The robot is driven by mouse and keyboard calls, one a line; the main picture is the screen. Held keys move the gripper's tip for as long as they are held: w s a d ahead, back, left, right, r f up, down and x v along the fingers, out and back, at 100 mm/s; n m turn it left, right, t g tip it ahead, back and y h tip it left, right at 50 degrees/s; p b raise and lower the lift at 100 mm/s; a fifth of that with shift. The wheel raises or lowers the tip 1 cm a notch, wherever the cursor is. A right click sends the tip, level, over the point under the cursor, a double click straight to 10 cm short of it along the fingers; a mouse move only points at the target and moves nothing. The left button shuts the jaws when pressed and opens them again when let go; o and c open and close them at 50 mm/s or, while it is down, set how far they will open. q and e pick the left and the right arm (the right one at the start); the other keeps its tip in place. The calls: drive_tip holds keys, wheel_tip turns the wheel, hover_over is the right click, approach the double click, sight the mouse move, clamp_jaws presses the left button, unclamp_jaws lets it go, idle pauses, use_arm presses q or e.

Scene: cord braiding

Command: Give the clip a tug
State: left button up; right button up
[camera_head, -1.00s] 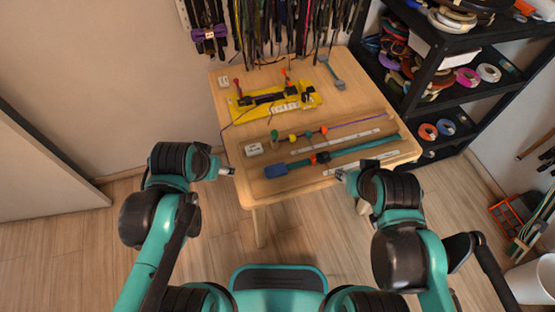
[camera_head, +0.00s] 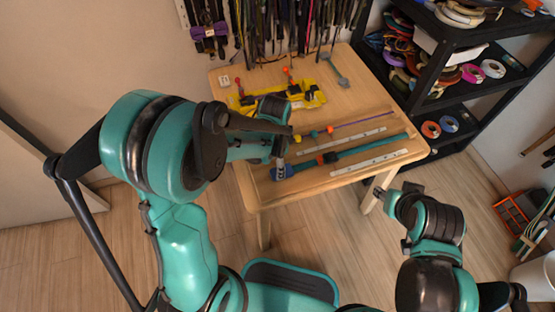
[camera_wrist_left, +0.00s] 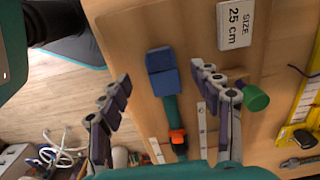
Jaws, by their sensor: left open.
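A blue clip-like end piece (camera_wrist_left: 163,72) sits on one end of a flat teal cord (camera_wrist_left: 172,112), which lies on the wooden table. An orange and black piece (camera_wrist_left: 178,140) is on the cord; I cannot tell which part is the clip. My left gripper (camera_wrist_left: 160,78) is open over the blue end, with one finger on each side and nothing visibly gripped. In the head view, my left gripper (camera_head: 279,166) partly hides the blue end, and the teal cord (camera_head: 367,148) runs right. My right gripper (camera_head: 392,194) is off the table's front edge; its jaws are unclear.
A white size card (camera_wrist_left: 236,25) and a green knob (camera_wrist_left: 255,98) lie close to the left fingers. A yellow board (camera_head: 310,97) is behind, partly hidden. White strips (camera_head: 370,163) flank the cord. A black shelf (camera_head: 425,75) stands right.

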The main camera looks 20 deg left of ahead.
sight(275, 173)
use_arm(q)
wheel_tip(275, 173, down, 5)
drive_tip(key=shift+r+b, duration=0.1)
drive_tip(key=shift+b, duration=0.75)
drive_tip(key=c, duration=1.4)
drive_tip(key=shift+a, duration=0.1)
drive_tip(key=o, duration=1.4)
drive_tip(key=shift+c, duration=0.2)
drive_tip(key=shift+o, duration=0.3)
